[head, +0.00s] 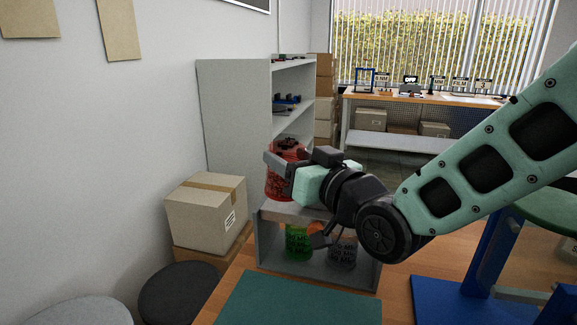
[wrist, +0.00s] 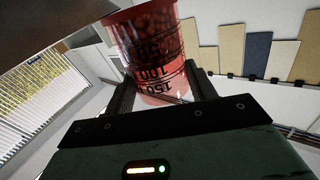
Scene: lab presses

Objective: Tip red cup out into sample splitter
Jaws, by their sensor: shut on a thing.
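The red cup (head: 280,186) is see-through red with dark round pieces inside. My gripper (head: 285,164) is shut on it, one finger across its near side. The cup looks roughly upright in the head view, at the left end of the small grey shelf's top; I cannot tell whether it touches that top. In the wrist view the red cup (wrist: 152,50) sits between the fingers of my gripper (wrist: 160,92), with dark volume marks and pieces inside. I cannot pick out a sample splitter with certainty.
The small grey shelf (head: 276,270) holds a green cup (head: 298,242) and a clear cup (head: 342,252) underneath. A teal mat (head: 298,303) lies in front. A cardboard box (head: 206,213) is at left, a tall grey shelf (head: 235,120) behind, a blue stand (head: 440,300) at right.

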